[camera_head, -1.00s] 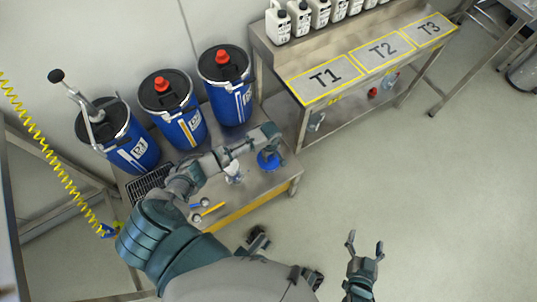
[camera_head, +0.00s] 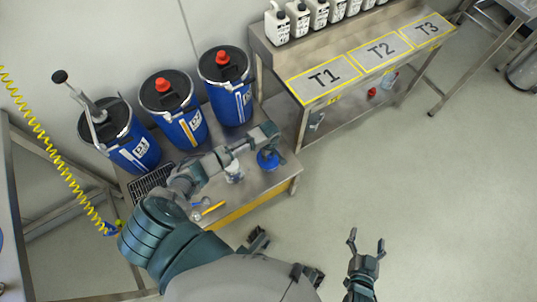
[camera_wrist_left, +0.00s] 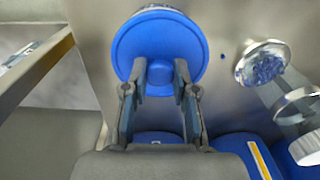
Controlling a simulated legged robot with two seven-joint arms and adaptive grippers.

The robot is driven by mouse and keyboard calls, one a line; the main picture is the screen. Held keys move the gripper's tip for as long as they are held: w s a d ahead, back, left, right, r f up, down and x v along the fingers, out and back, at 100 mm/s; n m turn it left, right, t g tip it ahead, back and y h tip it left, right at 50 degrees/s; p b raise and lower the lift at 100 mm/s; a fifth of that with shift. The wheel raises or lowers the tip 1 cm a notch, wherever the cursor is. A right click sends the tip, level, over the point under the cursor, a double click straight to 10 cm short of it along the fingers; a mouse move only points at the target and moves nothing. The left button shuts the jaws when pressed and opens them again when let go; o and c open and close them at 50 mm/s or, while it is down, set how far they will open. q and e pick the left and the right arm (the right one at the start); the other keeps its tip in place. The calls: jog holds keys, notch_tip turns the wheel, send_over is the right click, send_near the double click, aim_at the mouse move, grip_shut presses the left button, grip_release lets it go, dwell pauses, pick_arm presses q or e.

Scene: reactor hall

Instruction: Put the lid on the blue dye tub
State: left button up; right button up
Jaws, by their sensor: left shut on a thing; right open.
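A round blue lid (camera_head: 268,161) is at the right end of the steel bench. It also shows in the left wrist view (camera_wrist_left: 158,42), with a pale edge of something below its far rim. My left gripper (camera_head: 272,146) is shut on the lid's near middle; its fingers in the left wrist view (camera_wrist_left: 163,72) point at it. What lies under the lid is mostly hidden, so I cannot tell whether it is seated on the tub. My right gripper (camera_head: 366,246) is open and empty over the floor.
A clear vessel with blue-white contents (camera_wrist_left: 265,62) stands beside the lid. Three blue drums (camera_head: 182,115) line the back of the bench (camera_head: 283,182). A yellow-handled tool (camera_head: 213,208) lies near its front edge. A marked table (camera_head: 325,78) with white canisters stands right.

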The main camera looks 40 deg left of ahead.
pick_arm(q)
jog(key=shift+a+f, duration=0.1)
jog(key=shift+a, duration=0.15)
pick_arm(e)
jog(key=shift+a, duration=0.3)
pick_arm(q)
jog(key=shift+d+p, duration=0.35)
pick_arm(e)
jog(key=shift+d+r, duration=0.15)
jog(key=shift+r, duration=0.4)
jog(key=shift+w+r, duration=0.1)
jog(key=shift+r, duration=0.05)
pick_arm(q)
jog(key=shift+p, duration=0.75)
pick_arm(e)
jog(key=shift+w+r, duration=0.1)
jog(key=shift+r, duration=0.75)
pick_arm(q)
jog(key=o, duration=1)
jog(key=o, duration=0.5)
jog(key=shift+c, duration=0.2)
